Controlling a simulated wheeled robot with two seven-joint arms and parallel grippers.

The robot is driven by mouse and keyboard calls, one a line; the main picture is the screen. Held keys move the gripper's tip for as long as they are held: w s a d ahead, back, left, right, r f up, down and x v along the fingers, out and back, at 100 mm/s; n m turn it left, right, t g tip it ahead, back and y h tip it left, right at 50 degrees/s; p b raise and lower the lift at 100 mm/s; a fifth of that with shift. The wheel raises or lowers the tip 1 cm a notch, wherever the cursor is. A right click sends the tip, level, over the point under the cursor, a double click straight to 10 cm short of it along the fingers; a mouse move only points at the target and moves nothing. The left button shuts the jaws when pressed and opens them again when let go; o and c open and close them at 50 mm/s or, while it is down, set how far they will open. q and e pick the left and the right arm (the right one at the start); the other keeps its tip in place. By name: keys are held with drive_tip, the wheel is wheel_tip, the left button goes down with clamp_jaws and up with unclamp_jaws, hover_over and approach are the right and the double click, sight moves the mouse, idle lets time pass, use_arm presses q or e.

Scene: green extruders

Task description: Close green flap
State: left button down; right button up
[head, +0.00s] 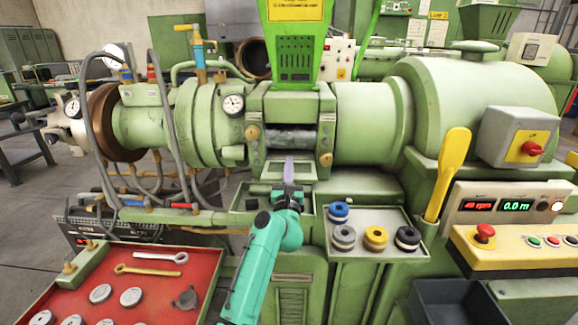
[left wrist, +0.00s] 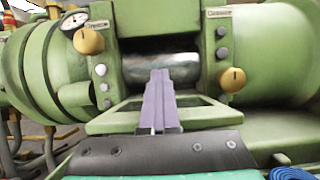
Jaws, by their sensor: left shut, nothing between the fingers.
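A framed green flap (head: 307,172) sticks out below the opening in the green extruder in the head view. It also shows in the left wrist view (left wrist: 212,115), under the bare metal barrel (left wrist: 173,69). My left gripper (head: 289,160) is shut and empty, its grey-purple fingers pointing up and forward over the flap toward the opening. In the left wrist view the closed fingers (left wrist: 159,80) cover the middle of the flap and part of the barrel. I cannot tell whether they touch the flap. My right gripper is not in view.
A bright green guard (head: 293,45) stands above the opening. Yellow knobs (head: 326,159) flank it. A tray of spools (head: 375,238), a yellow-handled tool (head: 447,175) and a control panel (head: 515,205) lie to the right. A red tool tray (head: 150,290) is at lower left.

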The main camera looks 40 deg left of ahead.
use_arm(q)
drive_tip(key=c, duration=1.5)
unclamp_jaws()
drive_tip(key=o, duration=1)
drive_tip(key=shift+o, duration=0.2)
drive_tip(key=b+v, duration=0.4)
drive_tip(key=v, duration=1)
drive_tip(key=shift+s+d, duration=0.15)
drive_tip(key=shift+s, duration=0.1)
drive_tip(key=shift+f, duration=0.1)
